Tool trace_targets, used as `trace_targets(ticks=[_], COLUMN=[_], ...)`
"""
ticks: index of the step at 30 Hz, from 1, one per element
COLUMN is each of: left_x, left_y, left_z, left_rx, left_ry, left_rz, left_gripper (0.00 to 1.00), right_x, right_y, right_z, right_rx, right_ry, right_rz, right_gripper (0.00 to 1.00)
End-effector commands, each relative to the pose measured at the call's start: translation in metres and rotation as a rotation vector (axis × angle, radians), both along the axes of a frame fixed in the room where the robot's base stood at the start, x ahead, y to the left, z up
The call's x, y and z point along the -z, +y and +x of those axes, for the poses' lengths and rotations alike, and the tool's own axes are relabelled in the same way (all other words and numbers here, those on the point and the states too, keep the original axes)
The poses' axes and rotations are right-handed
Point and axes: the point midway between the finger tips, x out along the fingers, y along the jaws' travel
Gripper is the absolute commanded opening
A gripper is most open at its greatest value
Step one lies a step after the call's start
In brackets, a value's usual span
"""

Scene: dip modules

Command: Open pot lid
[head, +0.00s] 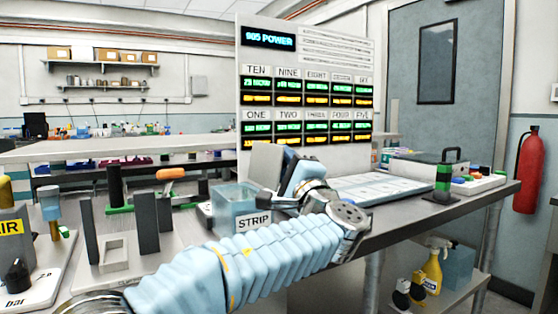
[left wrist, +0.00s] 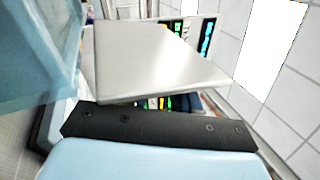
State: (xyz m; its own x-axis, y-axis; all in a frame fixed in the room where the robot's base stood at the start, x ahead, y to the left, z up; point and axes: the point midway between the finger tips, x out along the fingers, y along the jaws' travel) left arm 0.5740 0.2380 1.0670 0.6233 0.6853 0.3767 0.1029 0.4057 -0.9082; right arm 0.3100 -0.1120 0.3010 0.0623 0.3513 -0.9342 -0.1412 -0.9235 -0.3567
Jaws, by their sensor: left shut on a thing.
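The pot is a translucent light-blue box (head: 236,208) labelled STRIP, standing on the bench in the middle of the head view. Its lid, a flat grey plate (head: 266,164), is tilted up above the pot's right side. My left gripper (head: 291,168) is shut on the lid; its fingertips are partly hidden. In the left wrist view the lid (left wrist: 155,62) fills the middle, beyond a dark finger pad, and the pot wall (left wrist: 38,55) is at the left. I cannot tell whether the lid touches the pot's rim. My right gripper is not in view.
A display panel (head: 306,60) stands behind the pot. Dark upright posts (head: 147,222) and an orange-handled tool (head: 170,174) are to the left.

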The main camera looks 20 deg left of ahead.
Motion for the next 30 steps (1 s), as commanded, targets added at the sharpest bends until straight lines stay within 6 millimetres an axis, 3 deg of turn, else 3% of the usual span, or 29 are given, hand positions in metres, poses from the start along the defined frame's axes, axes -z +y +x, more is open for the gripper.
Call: trace_targets(ticks=[20,21,25,30], left_x=[0.0048,0.0048,0.0045,0.0039], left_y=[-0.0028,-0.0028,-0.0026,-0.0023], left_z=[0.0030,0.0030,0.0030,0.0027], left_rx=[0.001,0.001,0.000,0.001], left_ry=[0.056,0.056,0.056,0.055], left_rz=[0.041,0.041,0.041,0.041], left_gripper=[0.00,0.32,0.52,0.53], right_x=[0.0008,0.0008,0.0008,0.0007], right_y=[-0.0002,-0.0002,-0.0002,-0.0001], right_z=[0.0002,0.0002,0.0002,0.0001], right_rx=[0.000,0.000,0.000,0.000], right_ry=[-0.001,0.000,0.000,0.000], right_rz=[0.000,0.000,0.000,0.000], right_gripper=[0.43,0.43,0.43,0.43])
